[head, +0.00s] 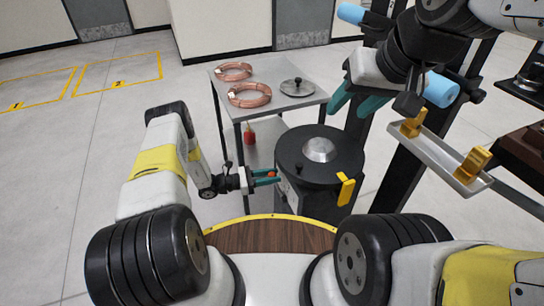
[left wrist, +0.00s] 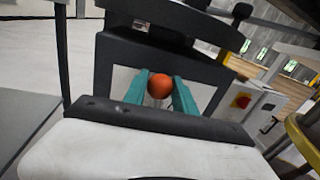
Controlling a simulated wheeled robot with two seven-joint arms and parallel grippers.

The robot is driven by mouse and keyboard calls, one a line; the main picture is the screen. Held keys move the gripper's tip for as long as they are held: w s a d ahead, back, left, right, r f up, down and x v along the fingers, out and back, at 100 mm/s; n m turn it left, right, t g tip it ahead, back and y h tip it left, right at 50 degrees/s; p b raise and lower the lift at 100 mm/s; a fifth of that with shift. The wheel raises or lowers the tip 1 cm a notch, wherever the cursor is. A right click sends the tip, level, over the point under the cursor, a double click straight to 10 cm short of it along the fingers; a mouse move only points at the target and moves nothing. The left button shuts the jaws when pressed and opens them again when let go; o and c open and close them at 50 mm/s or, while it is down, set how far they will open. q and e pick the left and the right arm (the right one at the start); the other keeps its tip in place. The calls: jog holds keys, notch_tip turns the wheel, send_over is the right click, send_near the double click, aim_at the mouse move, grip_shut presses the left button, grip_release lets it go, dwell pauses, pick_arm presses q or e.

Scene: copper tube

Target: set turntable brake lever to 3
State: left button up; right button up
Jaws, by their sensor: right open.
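The turntable (head: 300,143) is a black round drum with a silver dome in the middle of its top. The brake lever's orange ball knob (head: 272,174) is at the turntable's left side. In the left wrist view the knob (left wrist: 160,86) sits between two teal fingertips, in front of a pale plate. My left gripper (head: 265,177) is shut on the knob, with a finger touching each side. The lever's shaft and scale marks are mostly hidden or too small to read. My right gripper (head: 354,105) is open and empty, raised behind the turntable to the right.
A grey table (head: 265,103) with copper coils (head: 249,95) and a round lid (head: 297,87) stands behind the turntable. A yellow handle (head: 346,190) sticks out at the turntable's right. A silver tray with gold brackets (head: 440,155) is at right. A red bottle (head: 249,134) is on the lower shelf.

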pick_arm(q)
grip_shut()
dwell(1.2)
